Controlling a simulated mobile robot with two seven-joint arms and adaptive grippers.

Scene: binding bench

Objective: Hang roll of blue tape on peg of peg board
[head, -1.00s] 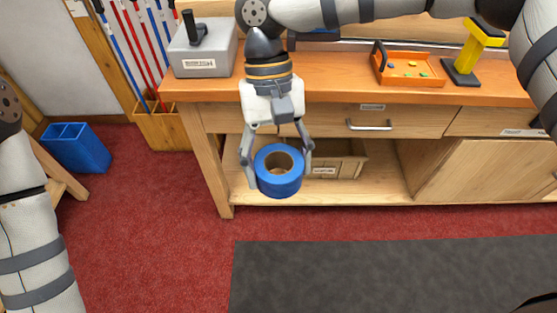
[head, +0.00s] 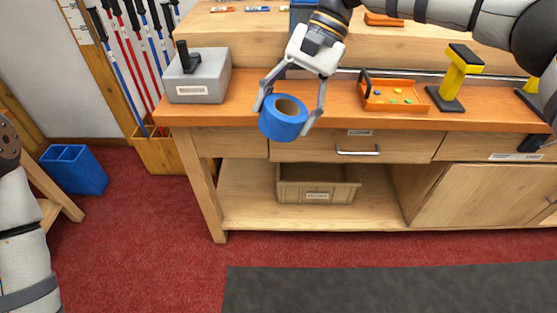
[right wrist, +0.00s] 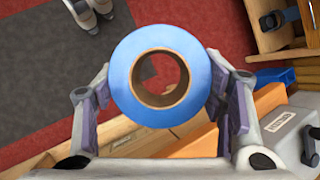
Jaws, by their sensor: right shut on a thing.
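The roll of blue tape (head: 283,118) is held by my right gripper (head: 288,112), in front of the bench's front edge in the head view. The gripper's two fingers close on opposite sides of the roll. In the right wrist view the blue tape (right wrist: 126,73) sits between the finger pads of my right gripper (right wrist: 166,98), its brown core facing the camera. No peg board or peg shows in these views. My left arm shows at the left edge of the head view, but its gripper is out of view.
On the orange bench top (head: 300,88) stand a grey box (head: 198,84) with a black handle, an orange tray (head: 394,98) of small coloured pieces and a yellow-and-black stand (head: 455,78). A bin (head: 318,188) sits on the lower shelf. A blue container (head: 73,170) stands on the floor.

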